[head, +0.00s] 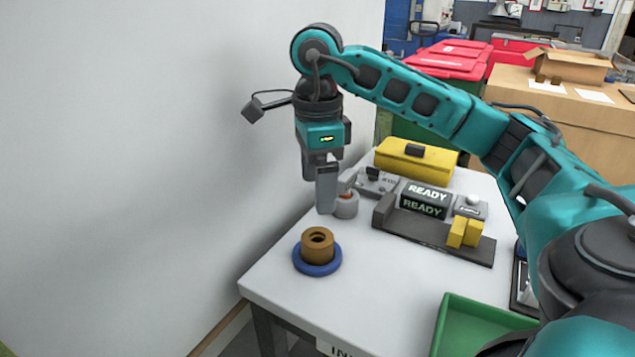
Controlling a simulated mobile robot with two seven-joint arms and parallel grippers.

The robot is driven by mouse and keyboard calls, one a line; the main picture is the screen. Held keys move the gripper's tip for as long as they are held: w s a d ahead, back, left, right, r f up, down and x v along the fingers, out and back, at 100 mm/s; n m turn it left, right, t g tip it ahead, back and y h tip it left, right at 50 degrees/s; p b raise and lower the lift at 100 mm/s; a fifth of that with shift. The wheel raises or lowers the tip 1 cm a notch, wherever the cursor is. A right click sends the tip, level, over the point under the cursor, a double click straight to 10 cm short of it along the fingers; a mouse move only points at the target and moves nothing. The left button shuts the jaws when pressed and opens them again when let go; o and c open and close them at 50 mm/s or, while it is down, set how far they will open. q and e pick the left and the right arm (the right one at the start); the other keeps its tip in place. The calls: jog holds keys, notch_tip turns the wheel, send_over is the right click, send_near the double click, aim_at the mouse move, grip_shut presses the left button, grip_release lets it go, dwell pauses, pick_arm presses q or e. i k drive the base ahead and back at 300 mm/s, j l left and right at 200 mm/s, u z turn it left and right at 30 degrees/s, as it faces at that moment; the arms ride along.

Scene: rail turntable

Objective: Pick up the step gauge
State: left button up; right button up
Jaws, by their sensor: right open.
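Nothing in view is clearly labelled as the step gauge, so I cannot tell for certain which item it is. A stepped yellow block (465,232) sits at the right end of a dark base (430,232). A brown hollow cylinder (317,243) stands upright on a blue ring (318,262) near the table's left edge. My right gripper (328,203) points down, open, over the left side of the table. A small grey round piece with a reddish top (347,205) is right beside its fingers; I cannot tell whether they touch. My left gripper is out of view.
A white table (385,279) carries everything, with clear room at its front middle. A READY display (425,199), a grey device (376,182) and a yellow case (416,159) stand behind. A green tray (473,325) is at front right. A white wall (180,130) rises at left.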

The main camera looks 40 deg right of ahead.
aim_at(346, 192)
jog(key=k+j, duration=0.75)
jog(key=j, duration=0.2)
